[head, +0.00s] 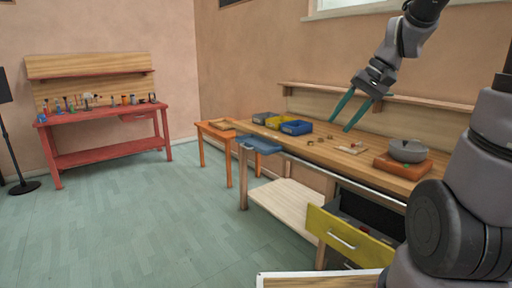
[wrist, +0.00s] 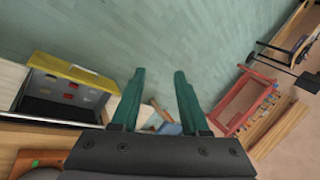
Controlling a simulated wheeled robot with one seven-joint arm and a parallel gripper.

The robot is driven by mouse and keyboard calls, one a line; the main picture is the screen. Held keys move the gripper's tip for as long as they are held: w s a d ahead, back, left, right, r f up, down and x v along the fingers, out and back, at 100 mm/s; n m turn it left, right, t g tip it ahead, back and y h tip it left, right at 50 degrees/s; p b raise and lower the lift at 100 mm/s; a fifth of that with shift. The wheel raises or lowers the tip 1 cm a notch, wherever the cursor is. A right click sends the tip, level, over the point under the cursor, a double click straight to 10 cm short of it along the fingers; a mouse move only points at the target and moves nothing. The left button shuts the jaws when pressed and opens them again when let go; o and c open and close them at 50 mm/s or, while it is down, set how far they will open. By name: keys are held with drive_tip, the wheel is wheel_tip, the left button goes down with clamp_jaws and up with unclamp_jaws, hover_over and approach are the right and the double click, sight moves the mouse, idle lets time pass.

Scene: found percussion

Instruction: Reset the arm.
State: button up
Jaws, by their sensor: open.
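My gripper (head: 342,111) has two long teal fingers. In the head view it hangs in the air over the wooden workbench (head: 375,153), in front of the back shelf. The fingers are spread apart with nothing between them. In the wrist view my gripper (wrist: 158,76) also shows open and empty, with the floor behind the fingertips. My arm reaches in from the upper right of the head view, and its links hide part of the bench's right end.
A yellow drawer (head: 348,238) stands open at the bench front. A grey bowl (head: 408,150) sits on an orange block (head: 400,167). Blue and yellow bins (head: 296,127) stand at the bench's far end. A red table (head: 110,115) holds several small items.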

drive_tip(key=s+d+r+m+t+h, duration=0.1)
drive_tip(key=s+r+t, duration=0.4)
drive_tip(key=s, duration=0.5)
wheel_tip(320, 180, up, 2)
drive_tip(key=d+h, duration=0.1)
drive_tip(key=h, duration=0.1)
drive_tip(key=shift+s+d+r+h, duration=0.15)
drive_tip(key=shift+d+r+h, duration=0.05)
drive_tip(key=shift+h, duration=0.1)
